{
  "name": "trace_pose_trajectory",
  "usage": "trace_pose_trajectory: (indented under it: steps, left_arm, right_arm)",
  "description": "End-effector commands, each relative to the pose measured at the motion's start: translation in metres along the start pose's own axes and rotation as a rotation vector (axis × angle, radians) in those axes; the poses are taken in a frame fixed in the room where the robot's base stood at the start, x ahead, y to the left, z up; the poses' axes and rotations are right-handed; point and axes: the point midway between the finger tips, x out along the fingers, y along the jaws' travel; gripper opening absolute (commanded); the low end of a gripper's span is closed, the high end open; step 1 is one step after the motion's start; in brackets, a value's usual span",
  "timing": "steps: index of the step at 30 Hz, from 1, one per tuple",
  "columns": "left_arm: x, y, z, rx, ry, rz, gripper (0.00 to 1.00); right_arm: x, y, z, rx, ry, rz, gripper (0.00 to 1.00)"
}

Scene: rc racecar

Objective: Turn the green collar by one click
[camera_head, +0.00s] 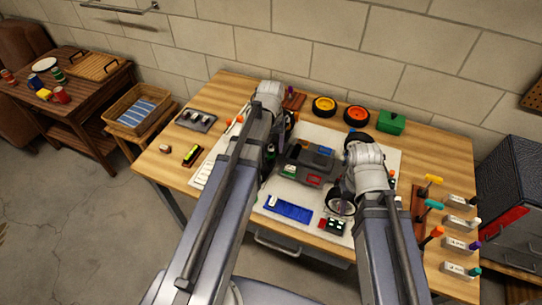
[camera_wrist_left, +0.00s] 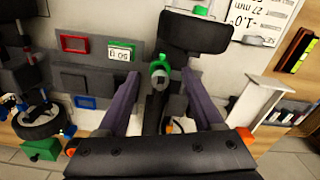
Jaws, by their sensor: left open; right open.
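The green collar (camera_wrist_left: 159,64) sits on a dark upright post in the left wrist view, with a grey rounded end below it. My left gripper (camera_wrist_left: 162,78) is open, with one finger on each side of the post just below the collar. I see no clear contact with the collar. In the head view the collar is a small green spot (camera_head: 270,152) beside my left wrist, mostly hidden. The dark grey car body (camera_head: 300,160) lies on the white mat. My right gripper (camera_head: 350,186) is over the car's right side, near a wheel; its fingers are largely hidden.
A blue tray (camera_head: 289,209) lies in front of the car. Loose wheels (camera_head: 324,106) and a green box (camera_head: 391,122) stand at the back. Several coloured-handled tools (camera_head: 433,204) line the right edge. A black tray (camera_head: 196,120) is at left.

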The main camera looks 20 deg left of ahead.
Motion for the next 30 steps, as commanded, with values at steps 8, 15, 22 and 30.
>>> trace_pose_trajectory:
  steps: [8, 15, 22, 30]
  left_arm:
    - [0.028, 0.000, 0.000, 0.000, 0.000, 0.000, 0.68]
    - [0.027, 0.000, 0.000, 0.000, 0.000, 0.000, 0.68]
    - [0.027, 0.000, 0.000, 0.000, 0.000, 0.000, 0.45]
    - [0.027, 0.000, 0.000, 0.000, 0.000, 0.000, 0.15]
  right_arm:
    - [0.028, -0.003, -0.002, 0.000, 0.000, 0.000, 0.50]
    - [0.027, -0.003, -0.002, 0.000, 0.000, 0.000, 0.50]
    - [0.027, -0.003, -0.002, 0.000, 0.000, 0.000, 0.50]
    - [0.027, -0.003, -0.002, 0.000, 0.000, 0.000, 0.50]
